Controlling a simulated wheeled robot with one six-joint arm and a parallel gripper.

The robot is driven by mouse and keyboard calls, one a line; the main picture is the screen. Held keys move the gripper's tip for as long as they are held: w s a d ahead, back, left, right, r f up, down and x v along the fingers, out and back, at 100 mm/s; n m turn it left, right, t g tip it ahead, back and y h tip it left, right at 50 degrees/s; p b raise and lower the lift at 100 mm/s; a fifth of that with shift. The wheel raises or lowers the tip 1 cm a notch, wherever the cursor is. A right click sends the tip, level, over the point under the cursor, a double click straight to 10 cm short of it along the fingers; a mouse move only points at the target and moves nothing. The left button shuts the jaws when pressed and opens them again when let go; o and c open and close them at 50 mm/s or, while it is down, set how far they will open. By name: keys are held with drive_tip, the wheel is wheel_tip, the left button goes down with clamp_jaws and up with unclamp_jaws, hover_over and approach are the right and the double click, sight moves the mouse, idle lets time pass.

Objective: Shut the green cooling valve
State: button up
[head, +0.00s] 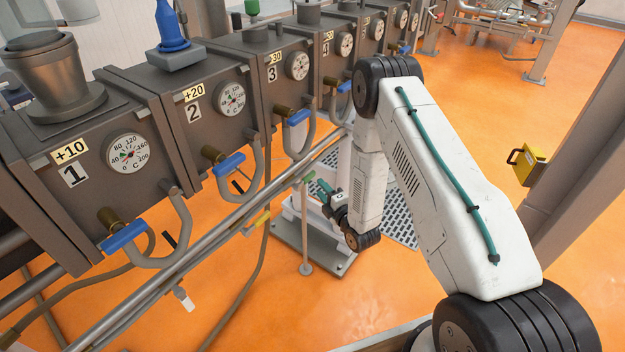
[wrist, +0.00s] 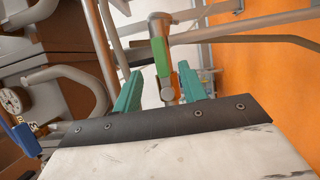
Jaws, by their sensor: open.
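The green valve handle (wrist: 160,56) stands upright in the wrist view, just ahead of my open gripper (wrist: 160,88). A metal stem below it shows between the two teal fingers, which are apart. The handle's lower end is near the fingertips; I cannot tell if they touch it. In the head view, the green handle (head: 308,177) is small, beside the long pipes. My gripper (head: 322,188) is close by, to its right and slightly lower, partly hidden by its own wrist.
Long metal pipes (head: 225,212) run diagonally along the numbered extruder units. Several blue valve handles (head: 229,164) hang below these units. A yellow handle (head: 257,222) and a white handle (head: 184,298) sit along the pipes. Orange floor (head: 395,290) lies open in front.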

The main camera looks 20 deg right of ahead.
sight(311, 178)
drive_tip(key=x, duration=0.7)
clamp_jaws()
